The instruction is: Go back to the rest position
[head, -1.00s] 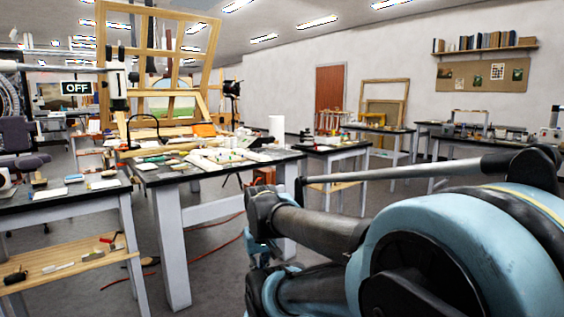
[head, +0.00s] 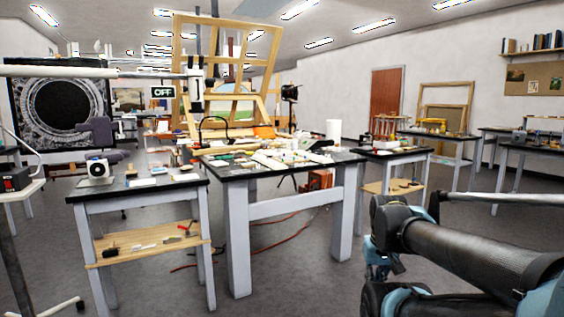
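My arm, with dark links and blue joints, reaches in from the lower right of the head view. Its near part is cut off by the picture edge. A blue joint hangs below the dark elbow at its far end. I cannot make out my gripper or its fingers, and I see nothing held. The arm shows in front of open floor, to the right of the middle worktable (head: 300,207) in the picture. Whether it touches anything is not shown, but no contact is visible.
The middle worktable carries papers, tools and a white roll (head: 333,130). A wooden frame (head: 182,70) stands behind. A smaller table (head: 80,196) with a lower shelf (head: 125,247) is at left. A red cable (head: 262,246) lies on the floor. Grey floor (head: 300,285) is clear in front.

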